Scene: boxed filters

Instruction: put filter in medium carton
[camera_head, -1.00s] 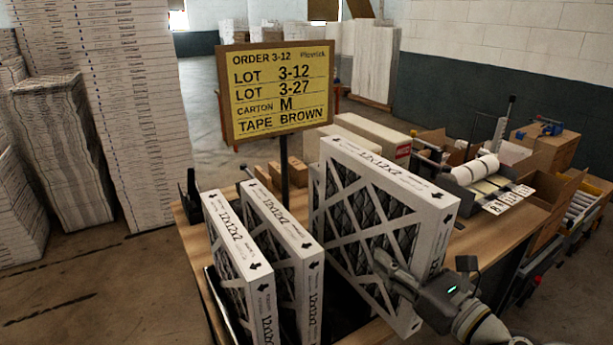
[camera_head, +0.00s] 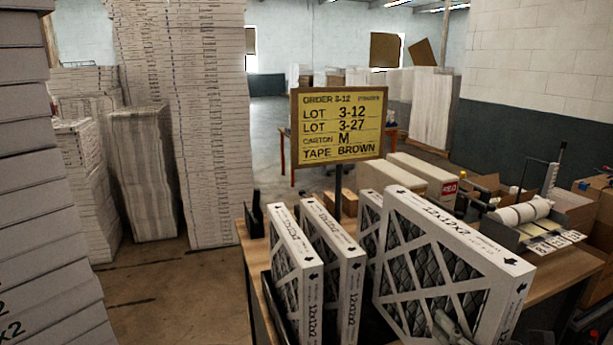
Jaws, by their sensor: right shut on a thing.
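A large white-framed filter (camera_head: 437,262) with a dark pleated face, marked 12x12x2, stands upright at the right of the filter row. My right gripper (camera_head: 452,330) is shut on this filter at its lower front; only part of the gripper shows at the bottom edge. Two similar filters, one at the left (camera_head: 292,262) and one beside it (camera_head: 336,262), stand upright in a dark rack (camera_head: 268,300). Another filter (camera_head: 369,222) is partly hidden behind the held one. I cannot tell which carton is the medium one. My left gripper is out of view.
A yellow order sign (camera_head: 338,125) on a post stands behind the filters, reading carton M, tape brown. A tape dispenser (camera_head: 527,215) and number cards (camera_head: 553,243) are on the table at right. Open cardboard cartons (camera_head: 568,208) lie beyond. Tall filter stacks (camera_head: 210,130) stand at left.

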